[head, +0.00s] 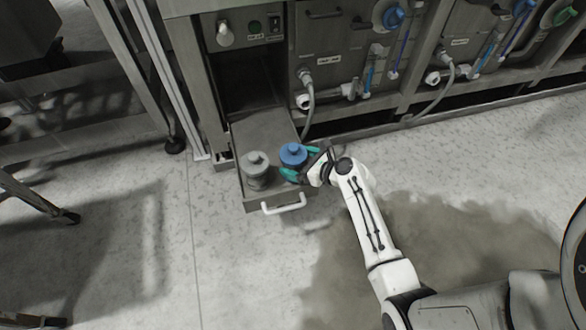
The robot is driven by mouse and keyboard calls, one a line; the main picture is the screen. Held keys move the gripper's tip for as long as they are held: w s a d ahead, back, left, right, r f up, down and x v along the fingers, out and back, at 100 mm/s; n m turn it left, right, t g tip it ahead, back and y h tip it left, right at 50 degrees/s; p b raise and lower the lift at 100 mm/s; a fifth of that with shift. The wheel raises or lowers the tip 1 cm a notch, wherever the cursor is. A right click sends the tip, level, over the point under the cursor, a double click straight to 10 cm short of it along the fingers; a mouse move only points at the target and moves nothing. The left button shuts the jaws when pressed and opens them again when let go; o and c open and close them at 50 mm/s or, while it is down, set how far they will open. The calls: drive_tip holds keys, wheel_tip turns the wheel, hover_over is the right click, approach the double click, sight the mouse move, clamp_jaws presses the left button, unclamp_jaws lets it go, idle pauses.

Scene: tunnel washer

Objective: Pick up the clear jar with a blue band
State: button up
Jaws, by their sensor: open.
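A jar with a blue top (293,153) stands in an open drawer, at the right side near the front. From above I see mostly its blue upper part with a small knob; its body is largely hidden, and I cannot make out clear walls or a band. My gripper (301,163) is at this jar from the right, with teal fingertips. One fingertip is at the jar's near left side and the other at its right side. The gripper is open around or close against the jar; I cannot tell whether the fingers touch it.
A grey jar (256,168) with a knobbed lid stands just left in the same drawer (262,131). The drawer has a white front handle (284,204). Washer panels (345,75) with hoses rise behind. A stool leg (45,200) stands at far left.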

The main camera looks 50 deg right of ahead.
drive_tip(key=shift+b+x, duration=0.3)
drive_tip(key=shift+x, duration=0.9)
drive_tip(key=shift+c, duration=0.4)
drive_tip(key=c, duration=1)
